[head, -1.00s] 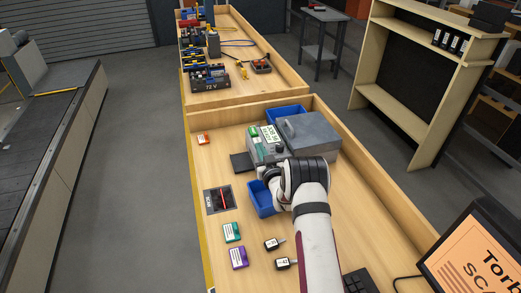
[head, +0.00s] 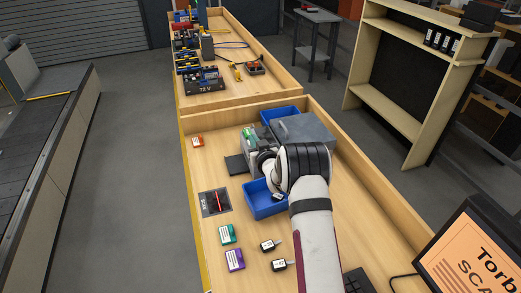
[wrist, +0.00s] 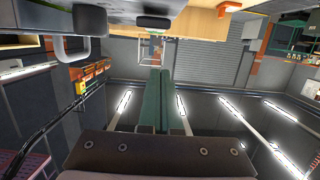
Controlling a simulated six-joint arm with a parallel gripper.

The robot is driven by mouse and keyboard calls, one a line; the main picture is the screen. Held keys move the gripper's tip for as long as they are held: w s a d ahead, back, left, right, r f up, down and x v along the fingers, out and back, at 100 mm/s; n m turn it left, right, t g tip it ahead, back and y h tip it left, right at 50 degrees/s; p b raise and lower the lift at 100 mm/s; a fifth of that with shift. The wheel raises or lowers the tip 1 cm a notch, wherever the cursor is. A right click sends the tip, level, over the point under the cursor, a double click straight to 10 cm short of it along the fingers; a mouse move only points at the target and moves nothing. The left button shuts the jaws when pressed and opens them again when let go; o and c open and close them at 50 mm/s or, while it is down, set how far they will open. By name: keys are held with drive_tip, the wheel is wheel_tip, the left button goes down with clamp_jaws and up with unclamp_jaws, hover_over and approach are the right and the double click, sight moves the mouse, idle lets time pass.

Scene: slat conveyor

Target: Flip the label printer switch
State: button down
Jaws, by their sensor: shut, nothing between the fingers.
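A grey machine with a green label (head: 249,134), apparently the label printer, stands on the wooden bench in the head view. My arm's wrist covers much of it from the front right, and I cannot make out its switch. My gripper's fingers are hidden behind the wrist in the head view. In the wrist view, my gripper (wrist: 160,72) shows two dark green fingers together, shut and empty. I cannot tell whether the fingertips touch the printer.
A grey lidded box (head: 306,128) stands right of the printer. A blue bin (head: 258,206) with a key tag is in front. The bench has raised edges.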

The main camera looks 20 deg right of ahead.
drive_tip(key=s+r, duration=0.3)
drive_tip(key=s, duration=0.6)
drive_tip(key=shift+r, duration=0.25)
drive_tip(key=s+a+r+m+g, duration=0.1)
drive_tip(key=s+a+g, duration=0.3)
drive_tip(key=s, duration=1)
drive_tip(key=s+a+r+m+g+y, duration=0.1)
drive_tip(key=s+a+g, duration=0.4)
drive_tip(key=s, duration=1)
drive_tip(key=s+a+r+m+g, duration=0.3)
drive_tip(key=s+g, duration=0.4)
drive_tip(key=s, duration=0.7)
drive_tip(key=shift+s+a+r+y, duration=0.35)
drive_tip(key=shift+s+a+y, duration=0.05)
drive_tip(key=shift+a, duration=0.45)
